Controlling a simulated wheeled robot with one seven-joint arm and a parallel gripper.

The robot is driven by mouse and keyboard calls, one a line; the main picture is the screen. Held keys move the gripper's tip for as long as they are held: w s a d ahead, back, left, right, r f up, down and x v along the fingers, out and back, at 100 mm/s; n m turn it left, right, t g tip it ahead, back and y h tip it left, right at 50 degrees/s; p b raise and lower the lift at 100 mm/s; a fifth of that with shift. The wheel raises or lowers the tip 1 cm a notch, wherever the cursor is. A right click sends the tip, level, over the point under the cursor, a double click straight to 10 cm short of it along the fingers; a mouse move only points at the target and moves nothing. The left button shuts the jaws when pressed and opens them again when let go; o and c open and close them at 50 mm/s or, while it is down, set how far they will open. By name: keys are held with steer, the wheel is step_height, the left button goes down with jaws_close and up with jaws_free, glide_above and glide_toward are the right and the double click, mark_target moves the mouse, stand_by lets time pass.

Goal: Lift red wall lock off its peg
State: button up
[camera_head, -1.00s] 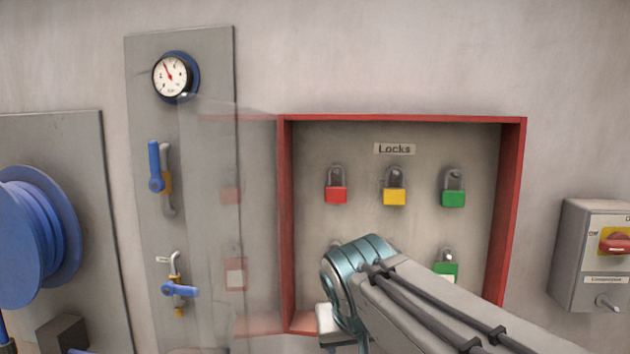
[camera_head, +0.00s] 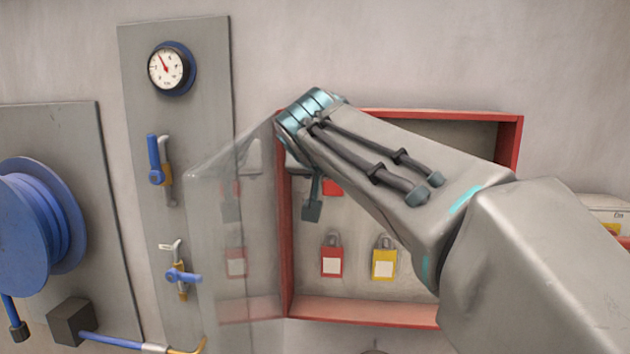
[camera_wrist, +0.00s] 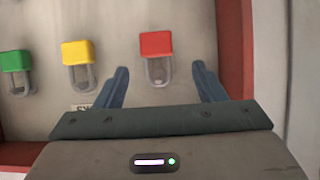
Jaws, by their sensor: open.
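The red wall lock (camera_wrist: 157,43) hangs in the upper row of the lock box, body and shackle in clear view in the wrist view. In the head view only part of the red lock (camera_head: 333,188) shows beside my gripper; my arm hides the rest. My gripper (camera_wrist: 160,67) is open and empty, its two fingers spread on either side of the lock's shackle end. I cannot tell the depth between fingers and lock. The peg is not clearly visible.
A yellow lock (camera_wrist: 76,52) and a green lock (camera_wrist: 15,61) hang beside it. A tagged red lock (camera_head: 331,260) and tagged yellow lock (camera_head: 384,262) hang below. The box's red frame (camera_head: 400,312) surrounds them; a clear door (camera_head: 235,240) stands open at left.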

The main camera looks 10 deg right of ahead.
steer(key=p+x, duration=0.1)
steer(key=x, duration=0.2)
steer(key=p+x, duration=0.1)
steer(key=x, duration=0.2)
steer(key=shift+w+d+f, duration=0.15)
steer(key=shift+d+f, duration=0.05)
steer(key=shift+d, duration=0.1)
steer(key=c, duration=1.1)
